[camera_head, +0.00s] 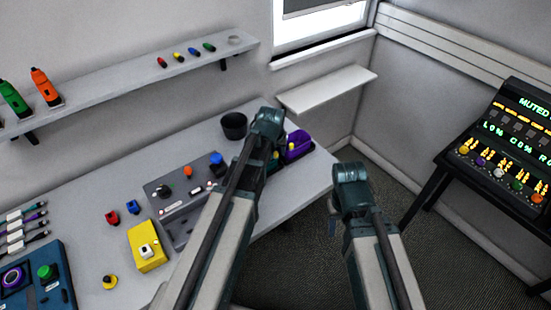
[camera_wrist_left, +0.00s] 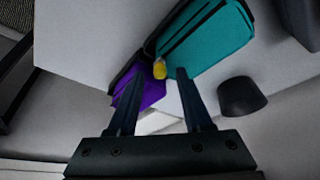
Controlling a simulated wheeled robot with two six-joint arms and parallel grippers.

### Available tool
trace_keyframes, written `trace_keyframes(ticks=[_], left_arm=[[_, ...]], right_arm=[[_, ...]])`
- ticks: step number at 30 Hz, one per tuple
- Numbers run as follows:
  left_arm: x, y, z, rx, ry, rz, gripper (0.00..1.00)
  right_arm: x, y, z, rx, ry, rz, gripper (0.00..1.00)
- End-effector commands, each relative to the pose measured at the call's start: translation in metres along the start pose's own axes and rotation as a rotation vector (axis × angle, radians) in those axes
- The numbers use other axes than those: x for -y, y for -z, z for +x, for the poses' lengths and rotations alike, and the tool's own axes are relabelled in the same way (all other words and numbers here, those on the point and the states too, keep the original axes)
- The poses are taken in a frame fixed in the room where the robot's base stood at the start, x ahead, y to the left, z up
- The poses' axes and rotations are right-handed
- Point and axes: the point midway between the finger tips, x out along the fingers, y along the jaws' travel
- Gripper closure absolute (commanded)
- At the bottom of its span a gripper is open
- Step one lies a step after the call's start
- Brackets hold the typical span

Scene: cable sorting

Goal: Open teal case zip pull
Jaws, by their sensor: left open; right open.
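The teal case (camera_wrist_left: 208,38) lies on the table in the left wrist view, with dark seam lines along it. A yellow pull (camera_wrist_left: 160,69) sits at its near corner, beside a purple case (camera_wrist_left: 150,92). My left gripper (camera_wrist_left: 161,72) is open, its two fingers on either side of the yellow pull; I cannot tell whether they touch it. In the head view my left gripper (camera_head: 268,122) largely hides the teal case, and the purple case (camera_head: 298,145) shows just right of it. My right gripper (camera_head: 350,174) is open and empty, off the table's right end.
A black cup (camera_head: 234,126) stands close to my left gripper; it also shows in the left wrist view (camera_wrist_left: 242,97). A grey panel (camera_head: 178,190) with knobs and a yellow box (camera_head: 146,246) lie left of my left arm. A console (camera_head: 505,150) stands at far right.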

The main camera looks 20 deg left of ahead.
Motion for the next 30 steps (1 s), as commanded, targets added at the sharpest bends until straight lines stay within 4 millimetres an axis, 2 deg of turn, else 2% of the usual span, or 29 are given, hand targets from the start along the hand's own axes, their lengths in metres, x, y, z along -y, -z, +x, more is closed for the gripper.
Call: trace_keyframes(ticks=[2, 11, 18, 20, 30], left_arm=[[0.0001, -0.0005, 0.0086, 0.000, 0.000, 0.000, 0.50], [0.0002, 0.0002, 0.0083, 0.000, 0.000, 0.000, 0.50], [0.0002, 0.0001, 0.0083, 0.000, 0.000, 0.000, 0.91], [0.0002, 0.0001, 0.0083, 0.000, 0.000, 0.000, 1.00], [0.0001, 0.0001, 0.0084, 0.000, 0.000, 0.000, 1.00]], right_arm=[[0.0008, 0.0005, 0.0081, 0.000, 0.000, 0.000, 0.50], [0.0007, 0.0004, 0.0076, 0.000, 0.000, 0.000, 0.50], [0.0007, 0.0005, 0.0076, 0.000, 0.000, 0.000, 0.50], [0.0007, 0.0005, 0.0076, 0.000, 0.000, 0.000, 0.50], [0.0007, 0.0004, 0.0077, 0.000, 0.000, 0.000, 0.50]])
